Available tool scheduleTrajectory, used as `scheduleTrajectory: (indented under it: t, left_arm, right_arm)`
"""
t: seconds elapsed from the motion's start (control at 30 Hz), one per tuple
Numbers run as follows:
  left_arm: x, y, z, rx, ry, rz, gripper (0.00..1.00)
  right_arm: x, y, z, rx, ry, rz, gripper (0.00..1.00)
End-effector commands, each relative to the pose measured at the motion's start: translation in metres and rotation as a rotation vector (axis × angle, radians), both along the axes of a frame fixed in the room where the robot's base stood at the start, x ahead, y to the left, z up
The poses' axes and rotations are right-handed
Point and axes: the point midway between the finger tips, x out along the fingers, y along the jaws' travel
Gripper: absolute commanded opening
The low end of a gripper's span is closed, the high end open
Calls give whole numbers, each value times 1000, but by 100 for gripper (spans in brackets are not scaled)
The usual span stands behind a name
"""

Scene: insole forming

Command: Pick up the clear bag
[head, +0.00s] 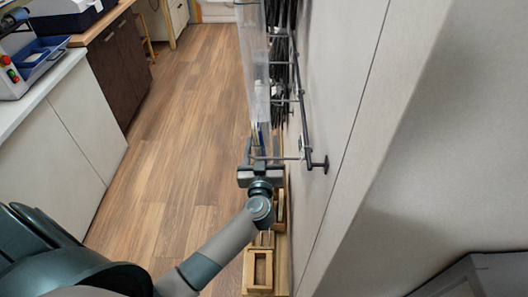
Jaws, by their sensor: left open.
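A clear bag (251,55) hangs tall and narrow along the left side of a dark metal rack on the wall, in the upper middle of the head view. Pale and dark contents show through its lower part. My left gripper (263,154) is open at the lower end of the bag. Its fingers point away from me, toward the bag and rack. I cannot tell whether they touch the bag. My right gripper is not in view.
The dark rack (302,98) with hanging dark items projects from the pale wall (342,80). A white counter (45,85) with equipment stands left. The wooden floor (185,130) between is clear.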

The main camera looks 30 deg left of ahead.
Motion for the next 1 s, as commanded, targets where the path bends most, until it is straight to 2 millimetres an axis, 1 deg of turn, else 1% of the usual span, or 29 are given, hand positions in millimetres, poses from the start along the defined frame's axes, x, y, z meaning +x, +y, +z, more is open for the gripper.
scheduleTrajectory:
  t: [0.17, 0.2, 0.23, 0.27, 0.3, 0.37, 0.77, 1.0]
  left_arm:
    - [0, 0, 0, 0, 0, 0, 55]
    - [0, 0, 0, 0, 0, 0, 50]
    - [0, 0, 0, 0, 0, 0, 43]
    - [0, 0, 0, 0, 0, 0, 36]
    - [0, 0, 0, 0, 0, 0, 26]
    - [0, 0, 0, 0, 0, 0, 12]
    - [0, 0, 3, 0, -1, 0, 11]
    - [0, 0, 17, -1, -4, 0, 11]
  right_arm:
    - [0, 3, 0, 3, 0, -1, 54]
    - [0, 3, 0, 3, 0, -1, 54]
    - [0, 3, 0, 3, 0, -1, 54]
    - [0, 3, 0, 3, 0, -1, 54]
    - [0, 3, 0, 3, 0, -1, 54]
    - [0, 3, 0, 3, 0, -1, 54]
    - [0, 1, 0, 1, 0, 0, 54]
    - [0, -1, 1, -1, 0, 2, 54]
